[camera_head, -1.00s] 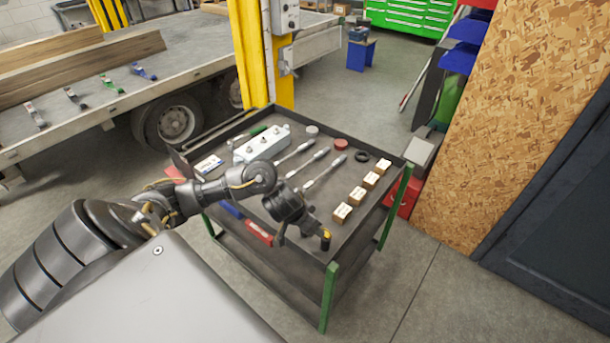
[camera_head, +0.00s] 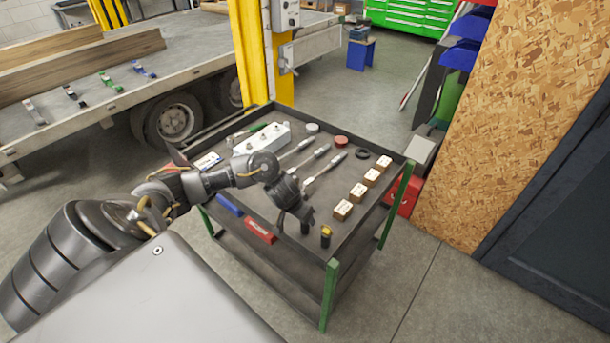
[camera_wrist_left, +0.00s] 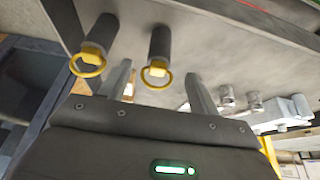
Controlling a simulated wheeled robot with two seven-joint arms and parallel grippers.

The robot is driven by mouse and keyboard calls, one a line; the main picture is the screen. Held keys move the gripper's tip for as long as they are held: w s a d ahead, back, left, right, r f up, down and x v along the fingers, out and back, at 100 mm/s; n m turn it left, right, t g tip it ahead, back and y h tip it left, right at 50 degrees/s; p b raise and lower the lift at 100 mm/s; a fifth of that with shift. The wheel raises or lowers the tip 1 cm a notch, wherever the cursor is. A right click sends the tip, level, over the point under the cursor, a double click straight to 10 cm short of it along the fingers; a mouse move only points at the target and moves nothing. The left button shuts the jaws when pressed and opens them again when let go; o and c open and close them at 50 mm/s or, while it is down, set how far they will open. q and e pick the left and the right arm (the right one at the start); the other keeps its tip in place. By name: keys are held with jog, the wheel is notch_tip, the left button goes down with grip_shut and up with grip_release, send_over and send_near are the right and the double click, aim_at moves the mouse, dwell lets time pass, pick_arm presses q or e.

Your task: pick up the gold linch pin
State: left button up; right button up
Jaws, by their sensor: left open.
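Two dark upright cylinders with gold rings at their tops show in the left wrist view, one at the left (camera_wrist_left: 88,62) and one at the middle (camera_wrist_left: 158,68). The middle ring appears between my open left gripper's (camera_wrist_left: 160,90) two fingers, with no visible contact. In the head view, one gold-topped cylinder (camera_head: 326,237) stands at the cart's near corner. My left gripper (camera_head: 297,218) is just left of it and above the cart (camera_head: 270,205), partly hiding the other pin. I cannot tell which ringed piece is the linch pin. My right gripper is not in view.
Several wooden blocks (camera_head: 358,191) line the cart's right side. Metal rods (camera_head: 318,161), a white block (camera_head: 262,143) and a red cap (camera_head: 341,141) lie behind. A red box (camera_head: 260,230) and blue box (camera_head: 229,205) sit at the left edge. A raised rim surrounds the cart.

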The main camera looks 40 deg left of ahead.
pick_arm(q)
jog(key=b+x, duration=0.1)
jog(key=x, duration=0.4)
jog(key=shift+w+d, duration=0.1)
jog(key=shift+r, duration=0.1)
jog(key=shift+c, duration=0.4)
jog(key=c, duration=0.9)
